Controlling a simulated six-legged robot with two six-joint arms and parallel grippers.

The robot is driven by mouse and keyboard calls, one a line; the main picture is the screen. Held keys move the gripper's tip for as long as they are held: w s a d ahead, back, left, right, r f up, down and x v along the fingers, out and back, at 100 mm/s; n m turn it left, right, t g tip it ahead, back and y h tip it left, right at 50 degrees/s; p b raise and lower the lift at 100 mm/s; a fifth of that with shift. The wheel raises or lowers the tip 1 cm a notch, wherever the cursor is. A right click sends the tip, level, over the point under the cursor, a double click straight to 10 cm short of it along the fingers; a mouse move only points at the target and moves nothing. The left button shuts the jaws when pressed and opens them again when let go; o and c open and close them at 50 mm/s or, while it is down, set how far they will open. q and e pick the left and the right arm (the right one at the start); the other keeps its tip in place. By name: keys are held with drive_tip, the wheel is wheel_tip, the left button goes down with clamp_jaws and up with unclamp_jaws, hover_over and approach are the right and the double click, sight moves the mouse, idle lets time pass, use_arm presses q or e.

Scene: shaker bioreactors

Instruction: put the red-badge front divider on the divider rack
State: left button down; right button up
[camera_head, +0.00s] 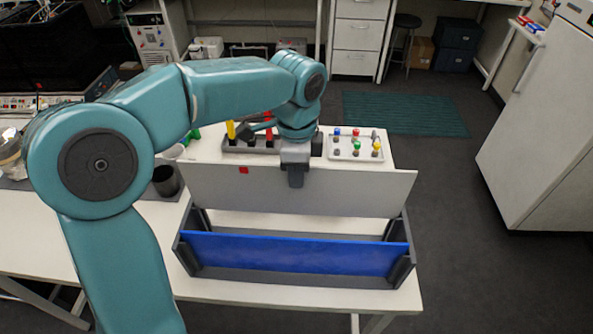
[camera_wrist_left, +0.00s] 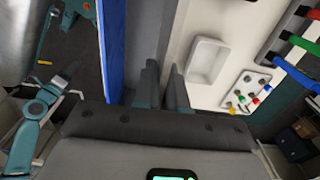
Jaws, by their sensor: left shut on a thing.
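The red-badge front divider is a long pale grey panel (camera_head: 350,190) with a small red badge (camera_head: 244,170) near its upper left. My left gripper (camera_head: 296,180) is shut on the middle of its top edge and holds it upright, running left to right. In the left wrist view the fingers (camera_wrist_left: 163,88) are close together, with the panel edge-on between them. A dark grey frame (camera_head: 290,281) with end posts, apparently the divider rack, stands below on the white table. The panel is at its rear side; whether its lower edge touches the frame is unclear. My right gripper is not seen.
A blue panel (camera_head: 300,254) stands lengthwise in the dark frame, in front of the grey one. Behind are a tray of coloured caps (camera_head: 355,150) and a dark holder (camera_head: 240,147) with coloured handles. A dark cup (camera_head: 166,181) stands to the left.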

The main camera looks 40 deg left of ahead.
sight(297, 192)
use_arm(q)
drive_tip(key=shift+f, duration=0.1)
drive_tip(key=shift+f+b, duration=0.4)
drive_tip(key=shift+f, duration=0.1)
drive_tip(key=shift+f, duration=0.25)
drive_tip(key=shift+f+b, duration=0.55)
drive_tip(key=shift+f, duration=0.05)
drive_tip(key=shift+f, duration=0.1)
idle(0.4)
drive_tip(key=shift+f+b, duration=0.5)
drive_tip(key=shift+f, duration=0.15)
drive_tip(key=shift+f, duration=0.25)
drive_tip(key=shift+f+b, duration=0.35)
drive_tip(key=shift+b, duration=0.05)
drive_tip(key=shift+f, duration=0.25)
